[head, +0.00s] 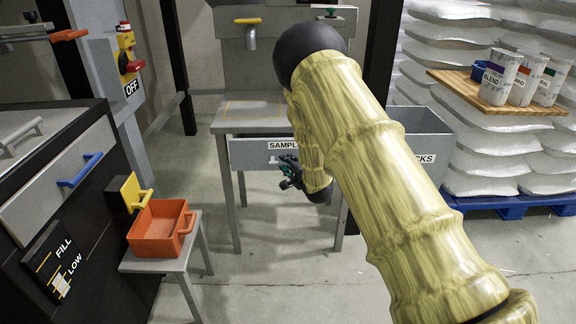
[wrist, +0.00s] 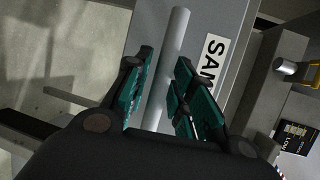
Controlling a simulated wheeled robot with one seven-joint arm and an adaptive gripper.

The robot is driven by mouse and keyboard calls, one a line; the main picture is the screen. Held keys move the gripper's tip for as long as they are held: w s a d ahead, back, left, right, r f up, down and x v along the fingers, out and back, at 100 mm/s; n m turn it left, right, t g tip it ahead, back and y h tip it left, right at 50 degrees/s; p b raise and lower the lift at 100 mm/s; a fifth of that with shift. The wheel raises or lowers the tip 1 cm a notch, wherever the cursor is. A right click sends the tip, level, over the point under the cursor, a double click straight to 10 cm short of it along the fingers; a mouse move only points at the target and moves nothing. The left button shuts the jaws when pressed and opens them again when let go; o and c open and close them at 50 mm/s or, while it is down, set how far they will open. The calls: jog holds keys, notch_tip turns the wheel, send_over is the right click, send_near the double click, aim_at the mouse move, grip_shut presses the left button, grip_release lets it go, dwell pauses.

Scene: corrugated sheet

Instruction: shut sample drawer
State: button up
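The sample drawer (head: 247,154) is a grey front with a white label, partly hidden by my arm, below a grey tabletop. How far it stands out is hard to tell. In the wrist view its front (wrist: 228,20) shows the label's first letters. Its round silver bar handle (wrist: 176,45) runs between the two fingers. My gripper (head: 290,172) is at the drawer front, beside the label. The wrist view shows my gripper (wrist: 160,95) open, with a teal-padded finger on each side of the handle and a gap between them; firm contact is not visible.
A grey open-topped box or drawer (head: 425,158) labelled "...CKS" is right of my arm. An orange bin (head: 158,230) sits on a small stand at left, near a dark machine (head: 75,200). White sacks (head: 470,165) are stacked at right, with a wooden tray (head: 465,86) of cups. Floor between is clear.

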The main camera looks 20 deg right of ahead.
jog(key=shift+w, duration=0.1)
grip_shut()
jog(key=shift+w, duration=0.1)
